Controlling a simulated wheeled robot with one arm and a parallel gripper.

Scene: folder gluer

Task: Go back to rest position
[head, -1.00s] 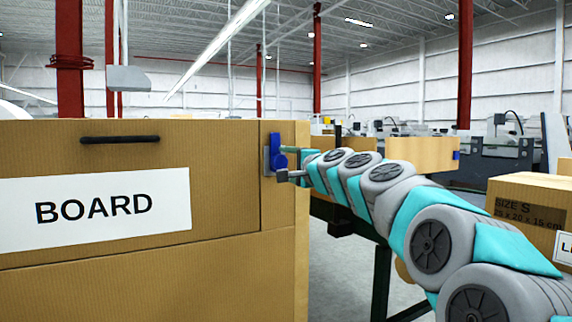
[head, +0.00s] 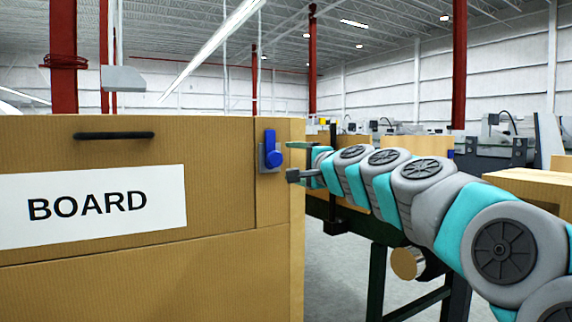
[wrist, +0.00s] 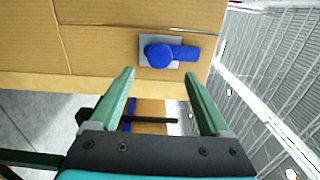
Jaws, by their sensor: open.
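My gripper (head: 300,162) is open and empty at the right edge of the large brown cabinet marked BOARD (head: 90,250). In the wrist view its two green fingers (wrist: 160,90) are spread apart with nothing between them. A blue handle (head: 273,150) on a grey plate is mounted on the cabinet's right part. The handle also shows in the wrist view (wrist: 170,54), beyond the fingertips and apart from them. My arm reaches in from the lower right.
A black bar handle (head: 114,135) sits at the cabinet's upper left. A cardboard box (head: 535,185) stands at the right, partly behind my arm. A dark green frame (head: 378,280) stands behind the arm. Grey floor shows between the cabinet and that frame.

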